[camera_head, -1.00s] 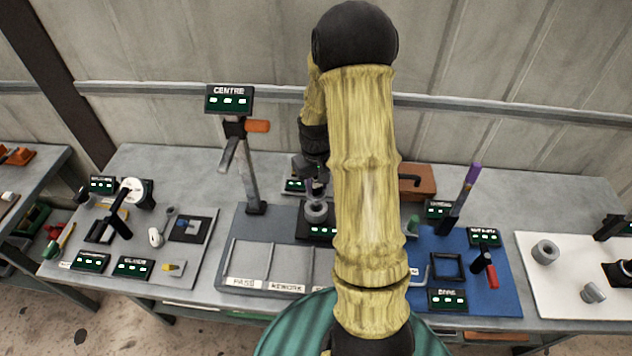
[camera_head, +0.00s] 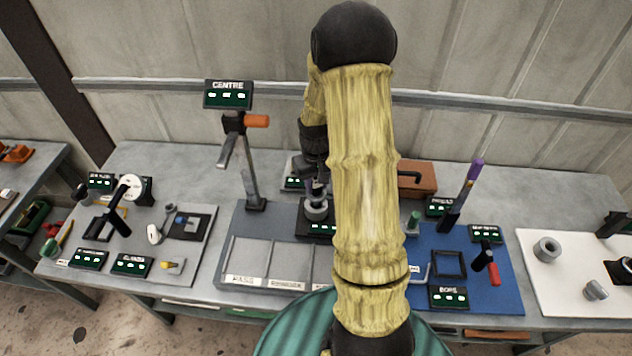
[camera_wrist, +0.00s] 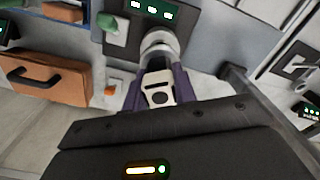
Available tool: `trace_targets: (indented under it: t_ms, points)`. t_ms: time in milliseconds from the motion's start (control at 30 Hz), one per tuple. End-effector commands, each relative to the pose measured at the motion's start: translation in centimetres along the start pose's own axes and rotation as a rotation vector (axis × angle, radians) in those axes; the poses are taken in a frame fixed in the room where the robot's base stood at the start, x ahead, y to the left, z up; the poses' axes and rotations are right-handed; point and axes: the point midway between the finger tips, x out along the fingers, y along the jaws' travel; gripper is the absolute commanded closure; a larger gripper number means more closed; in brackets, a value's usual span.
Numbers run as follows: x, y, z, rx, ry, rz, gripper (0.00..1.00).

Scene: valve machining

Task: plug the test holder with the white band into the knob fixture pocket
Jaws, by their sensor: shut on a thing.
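My gripper (camera_head: 317,186) points down over the dark fixture block (camera_head: 314,226) at the bench's centre. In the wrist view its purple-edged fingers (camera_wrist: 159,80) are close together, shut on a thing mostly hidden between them. A pale grey, ringed cylinder (camera_wrist: 158,42) shows at the fingertips, next to a dark block with a lit display; it also shows in the head view (camera_head: 316,209). I cannot tell whether it is the held holder or a part of the fixture, nor whether it is seated. I cannot make out a separate white band.
A grey sorting tray (camera_head: 262,262) lies in front of the fixture. A post with a CENTRE sign (camera_head: 228,95) stands to the left. A blue mat (camera_head: 470,275) with tools and a brown toolbox (camera_head: 417,180) are to the right. My arm hides part of the bench.

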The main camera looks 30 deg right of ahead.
Motion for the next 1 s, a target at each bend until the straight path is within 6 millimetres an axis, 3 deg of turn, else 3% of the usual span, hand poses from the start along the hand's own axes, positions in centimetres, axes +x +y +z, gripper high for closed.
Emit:
trace_targets:
  t_ms: [1000]
  points:
    - [2.1, 0.0, 0.0, 0.0, 0.001, 0.0, 1.0]
